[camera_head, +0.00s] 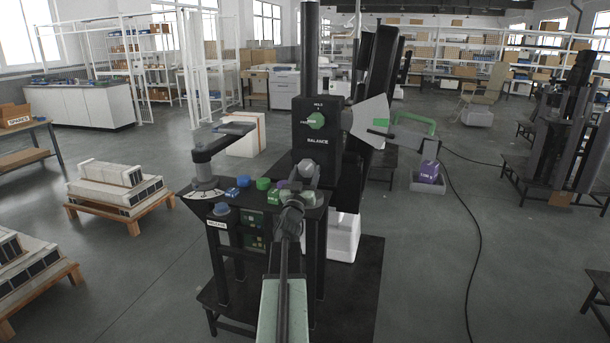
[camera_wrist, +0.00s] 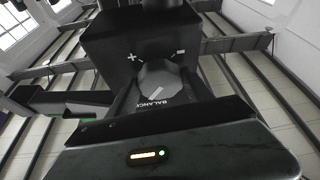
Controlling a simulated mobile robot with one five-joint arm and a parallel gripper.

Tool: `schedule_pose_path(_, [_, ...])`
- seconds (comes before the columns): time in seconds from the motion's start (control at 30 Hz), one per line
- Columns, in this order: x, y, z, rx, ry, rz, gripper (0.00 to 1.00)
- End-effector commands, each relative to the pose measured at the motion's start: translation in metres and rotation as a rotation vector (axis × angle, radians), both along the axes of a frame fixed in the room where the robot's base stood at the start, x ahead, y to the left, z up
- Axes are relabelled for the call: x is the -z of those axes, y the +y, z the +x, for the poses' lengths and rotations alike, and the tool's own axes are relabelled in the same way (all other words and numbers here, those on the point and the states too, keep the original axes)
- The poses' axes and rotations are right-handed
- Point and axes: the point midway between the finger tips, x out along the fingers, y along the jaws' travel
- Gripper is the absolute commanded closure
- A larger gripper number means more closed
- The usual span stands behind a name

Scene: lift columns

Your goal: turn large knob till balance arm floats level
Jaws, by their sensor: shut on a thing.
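The large grey faceted knob (camera_head: 306,170) sits below the BALANCE label on the black column housing. In the wrist view the knob (camera_wrist: 160,78) shows a slanted pale line, with plus and minus marks behind it. My gripper (camera_head: 302,187) is at the knob and shut on it; the jaws partly hide its lower side. The balance arm (camera_head: 408,137) reaches right from the housing past a pale sector plate (camera_head: 368,117) with a green mark (camera_head: 380,122). The arm slopes down to the right. A purple weight (camera_head: 429,171) is at its outer end, low at a grey tray (camera_head: 415,185).
A green HOLD/FREE knob (camera_head: 316,120) is above the large knob. Pallets (camera_head: 115,205) stand farther left. A cable (camera_head: 478,230) crosses the open floor at right.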

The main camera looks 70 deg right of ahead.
Motion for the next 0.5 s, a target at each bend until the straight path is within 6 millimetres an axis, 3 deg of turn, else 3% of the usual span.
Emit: schedule_pose_path(0.5, [-0.0032, -0.0023, 0.0054, -0.001, -0.440, 0.025, 0.81])
